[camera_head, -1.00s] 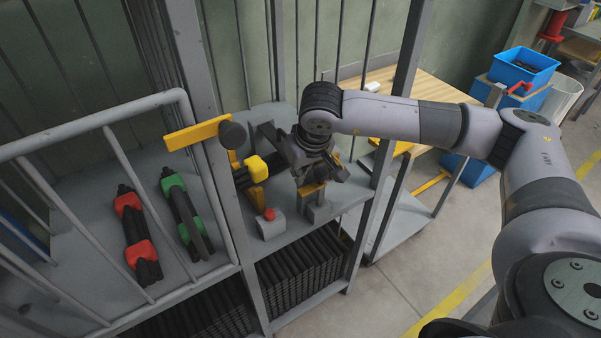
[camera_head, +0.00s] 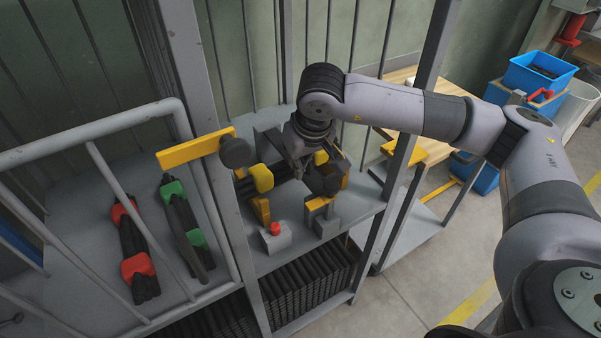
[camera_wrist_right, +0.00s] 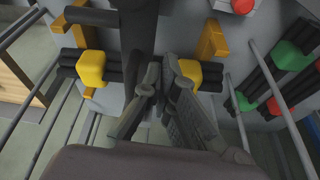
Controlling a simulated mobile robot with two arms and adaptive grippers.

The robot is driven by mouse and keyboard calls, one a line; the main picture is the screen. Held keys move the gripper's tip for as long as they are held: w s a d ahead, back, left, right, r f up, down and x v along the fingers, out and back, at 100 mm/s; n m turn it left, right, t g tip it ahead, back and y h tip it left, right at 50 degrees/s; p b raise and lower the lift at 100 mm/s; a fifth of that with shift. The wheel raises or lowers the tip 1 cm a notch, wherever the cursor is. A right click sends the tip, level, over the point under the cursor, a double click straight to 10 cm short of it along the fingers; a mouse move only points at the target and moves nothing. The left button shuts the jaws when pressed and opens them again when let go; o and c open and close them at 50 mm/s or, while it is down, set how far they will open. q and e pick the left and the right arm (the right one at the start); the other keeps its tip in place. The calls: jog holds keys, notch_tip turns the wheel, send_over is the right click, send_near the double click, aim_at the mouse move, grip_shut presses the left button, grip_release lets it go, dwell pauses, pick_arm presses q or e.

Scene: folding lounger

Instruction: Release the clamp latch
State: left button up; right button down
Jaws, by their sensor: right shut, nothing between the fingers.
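A clamp fixture stands on the grey bench at the centre of the head view. It has dark bars with yellow grips (camera_head: 261,178) and yellow uprights; the grips also show in the wrist view (camera_wrist_right: 91,68). A dark upright bar (camera_wrist_right: 138,40) stands between the two grips in the wrist view. I cannot tell for sure which part is the latch. My right gripper (camera_head: 318,183) is over the fixture, pointing down. In the wrist view its fingers (camera_wrist_right: 160,75) are together and empty, close to the dark bar; contact is unclear. My left gripper is not in view.
A grey box with a red button (camera_head: 275,230) stands in front of the fixture. A yellow plate (camera_head: 196,147) with a dark knob juts out by the post. Dark bundles with red (camera_head: 137,265) and green (camera_head: 172,189) clips lie behind the left railing. Grey posts flank the fixture.

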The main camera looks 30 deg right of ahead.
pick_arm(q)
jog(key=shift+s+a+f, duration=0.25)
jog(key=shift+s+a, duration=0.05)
pick_arm(e)
jog(key=s+v, duration=0.1)
jog(key=v, duration=0.7)
jog(key=shift+s+a, duration=0.1)
